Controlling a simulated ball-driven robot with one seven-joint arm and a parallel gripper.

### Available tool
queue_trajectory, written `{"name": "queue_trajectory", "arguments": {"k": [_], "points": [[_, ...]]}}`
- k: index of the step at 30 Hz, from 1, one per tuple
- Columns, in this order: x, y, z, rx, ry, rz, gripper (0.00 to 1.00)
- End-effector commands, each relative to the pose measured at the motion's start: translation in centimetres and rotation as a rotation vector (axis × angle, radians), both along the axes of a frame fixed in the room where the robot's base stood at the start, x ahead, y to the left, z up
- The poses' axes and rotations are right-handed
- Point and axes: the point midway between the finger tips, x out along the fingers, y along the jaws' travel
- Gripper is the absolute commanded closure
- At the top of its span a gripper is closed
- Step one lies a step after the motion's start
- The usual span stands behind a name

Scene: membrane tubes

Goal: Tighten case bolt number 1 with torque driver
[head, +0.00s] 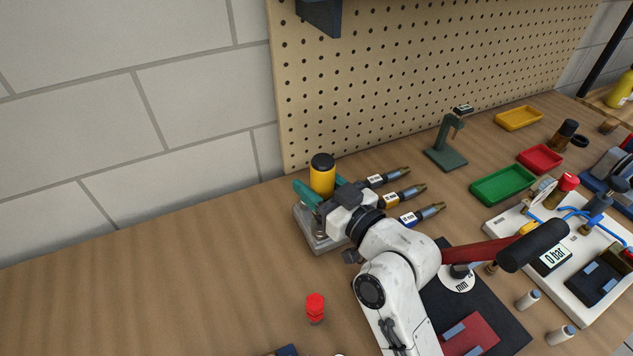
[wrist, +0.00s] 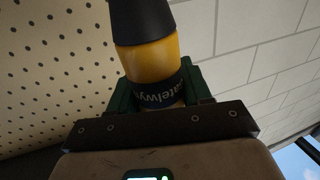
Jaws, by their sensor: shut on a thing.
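My gripper (head: 322,190) is shut on an upright yellow cylinder with a black top (head: 322,172), which looks like the torque driver's handle. In the wrist view the green fingers (wrist: 163,100) sit on either side of the yellow body (wrist: 150,62), around a dark band with partly hidden lettering. Its lower end is hidden by my gripper. A grey block (head: 303,222) lies below my gripper; whether the tool touches it I cannot tell. Case bolt number 1 cannot be picked out.
Labelled pointed tools (head: 403,194) lie right of my gripper. Behind them are a green stand (head: 446,150) and green (head: 503,186), red (head: 540,157) and yellow (head: 518,117) trays. A red piece (head: 315,306) stands in front. The table's left side is clear; a pegboard (head: 400,80) rises behind.

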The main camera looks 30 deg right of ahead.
Motion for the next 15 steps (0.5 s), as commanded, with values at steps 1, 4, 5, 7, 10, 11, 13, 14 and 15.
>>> {"name": "queue_trajectory", "arguments": {"k": [1,4,5,7,10,11,13,14,15], "points": [[0.0,0.0,0.0,0.000,0.008,0.001,0.88],[0.0,0.0,0.7,0.000,0.006,0.001,0.88],[0.0,0.0,0.9,0.001,0.005,0.001,0.88],[0.0,0.0,1.6,0.001,0.003,0.001,0.88],[0.0,0.0,2.4,0.001,0.001,0.001,0.88],[0.0,0.0,2.6,0.001,0.001,0.001,0.88],[0.0,0.0,3.1,0.001,0.000,0.001,0.88],[0.0,0.0,3.4,0.001,-0.001,0.001,0.88],[0.0,0.0,3.6,0.000,-0.001,0.001,0.88]]}}
